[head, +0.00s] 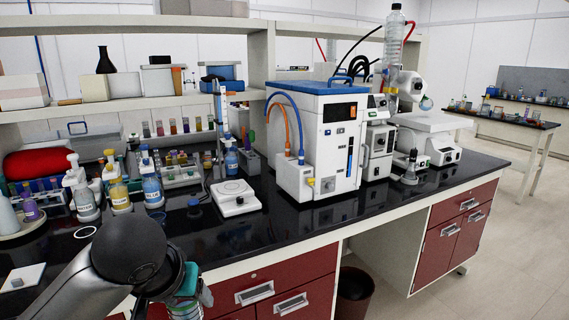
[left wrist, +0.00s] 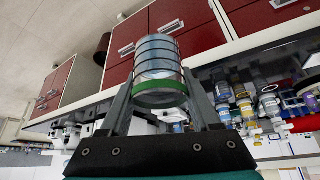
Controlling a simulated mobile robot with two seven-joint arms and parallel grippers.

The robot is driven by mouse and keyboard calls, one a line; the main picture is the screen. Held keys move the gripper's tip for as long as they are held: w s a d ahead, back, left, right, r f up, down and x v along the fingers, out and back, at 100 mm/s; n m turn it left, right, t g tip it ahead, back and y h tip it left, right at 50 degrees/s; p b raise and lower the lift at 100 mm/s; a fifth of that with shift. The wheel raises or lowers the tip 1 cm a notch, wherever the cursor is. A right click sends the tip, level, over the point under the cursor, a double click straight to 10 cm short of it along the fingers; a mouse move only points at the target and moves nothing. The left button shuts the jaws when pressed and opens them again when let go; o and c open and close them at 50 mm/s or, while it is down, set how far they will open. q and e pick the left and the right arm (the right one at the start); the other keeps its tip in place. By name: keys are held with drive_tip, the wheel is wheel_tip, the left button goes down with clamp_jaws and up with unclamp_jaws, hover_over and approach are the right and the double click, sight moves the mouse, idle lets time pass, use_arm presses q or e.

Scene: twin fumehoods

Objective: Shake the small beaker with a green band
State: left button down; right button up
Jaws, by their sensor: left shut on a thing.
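The small beaker with a green band (left wrist: 159,60) is clear glass with dark ring lines, and the green band runs around its end nearest the wrist. In the left wrist view my left gripper (left wrist: 160,88) is shut on it, one finger on each side. In the head view my left gripper (head: 187,297) is low in the picture, in front of the bench's front edge, and the beaker is mostly hidden there by my arm and the frame edge. My right gripper is not in view.
The black bench top (head: 240,232) carries several reagent bottles (head: 120,194) at left, a white hot plate (head: 235,197) and a large white-and-blue machine (head: 318,140). Red drawers (head: 255,290) lie below its edge. A dark bin (head: 355,290) stands under the bench. Open floor is at right.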

use_arm(q)
drive_tip(key=shift+s+d+r, duration=0.1)
drive_tip(key=shift+s, duration=0.35)
drive_tip(key=r, duration=0.5)
drive_tip(key=shift+s, duration=0.2)
wheel_tip(320, 180, down, 5)
drive_tip(key=shift+s+d+f, duration=0.1)
drive_tip(key=shift+d, duration=0.05)
drive_tip(key=shift+r, duration=0.35)
drive_tip(key=shift+w+r, duration=0.2)
drive_tip(key=shift+r, duration=1.95)
drive_tip(key=shift+s+f, duration=0.15)
drive_tip(key=shift+f, duration=0.1)
wheel_tip(320, 180, down, 4)
drive_tip(key=shift+r, duration=0.1)
drive_tip(key=shift+f, duration=0.25)
wheel_tip(320, 180, up, 5)
drive_tip(key=shift+f, duration=0.1)
wheel_tip(320, 180, down, 5)
drive_tip(key=shift+r, duration=0.1)
